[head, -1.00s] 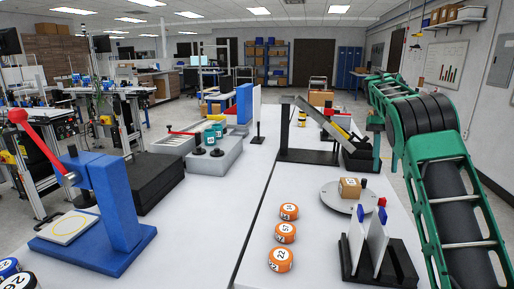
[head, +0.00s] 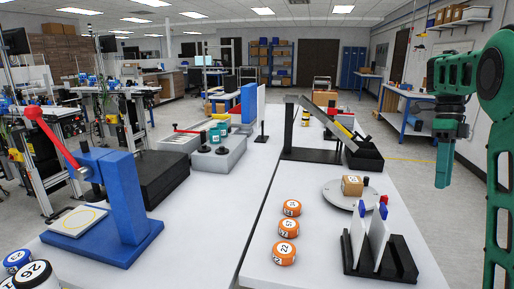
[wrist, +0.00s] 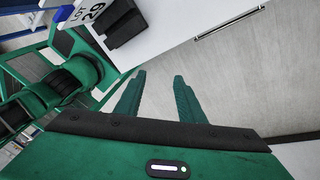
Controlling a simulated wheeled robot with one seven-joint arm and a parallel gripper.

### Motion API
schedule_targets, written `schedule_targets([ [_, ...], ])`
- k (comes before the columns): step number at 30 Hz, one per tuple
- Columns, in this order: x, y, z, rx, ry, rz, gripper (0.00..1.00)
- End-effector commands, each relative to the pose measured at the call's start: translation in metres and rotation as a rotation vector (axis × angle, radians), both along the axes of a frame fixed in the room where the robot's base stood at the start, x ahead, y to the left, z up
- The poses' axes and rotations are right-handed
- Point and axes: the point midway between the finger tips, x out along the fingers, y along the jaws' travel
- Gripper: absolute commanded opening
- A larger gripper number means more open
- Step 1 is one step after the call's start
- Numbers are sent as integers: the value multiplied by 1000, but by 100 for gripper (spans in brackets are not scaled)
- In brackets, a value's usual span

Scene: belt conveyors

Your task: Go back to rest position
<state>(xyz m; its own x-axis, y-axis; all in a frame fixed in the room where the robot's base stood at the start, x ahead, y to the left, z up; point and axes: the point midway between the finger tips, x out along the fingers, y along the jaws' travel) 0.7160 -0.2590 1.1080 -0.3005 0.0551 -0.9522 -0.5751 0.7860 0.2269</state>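My gripper (head: 443,170) hangs at the right of the head view, pointing down, beyond the right edge of the white table. My green arm is folded beside it at the right picture edge. In the wrist view, the two green fingers of my gripper (wrist: 159,76) stand apart with nothing between them, over grey floor. The tips touch nothing that I can see.
Near the table's right edge (head: 415,225) stand a black rack with white plates (head: 378,245) and a round plate (head: 338,196) with a box (head: 352,186). Several orange pucks (head: 288,228) lie left of them. A blue press (head: 125,205) stands at left. Floor (head: 405,165) beyond the right edge is clear.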

Motion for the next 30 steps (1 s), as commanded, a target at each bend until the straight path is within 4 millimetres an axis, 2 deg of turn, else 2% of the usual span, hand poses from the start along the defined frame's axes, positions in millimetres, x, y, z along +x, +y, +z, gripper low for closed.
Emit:
schedule_targets([
  [1,-20,-1,0,26,-17,85,35],
  [3,-43,-3,-2,61,-39,218,35],
  [11,-129,6,-25,167,-124,723,35],
  [17,-193,26,-53,226,-186,1128,35],
  [21,-235,45,-80,252,-223,1411,35],
  [25,-267,63,-105,265,-247,1646,35],
  [30,-292,80,-127,268,-261,1845,35],
])
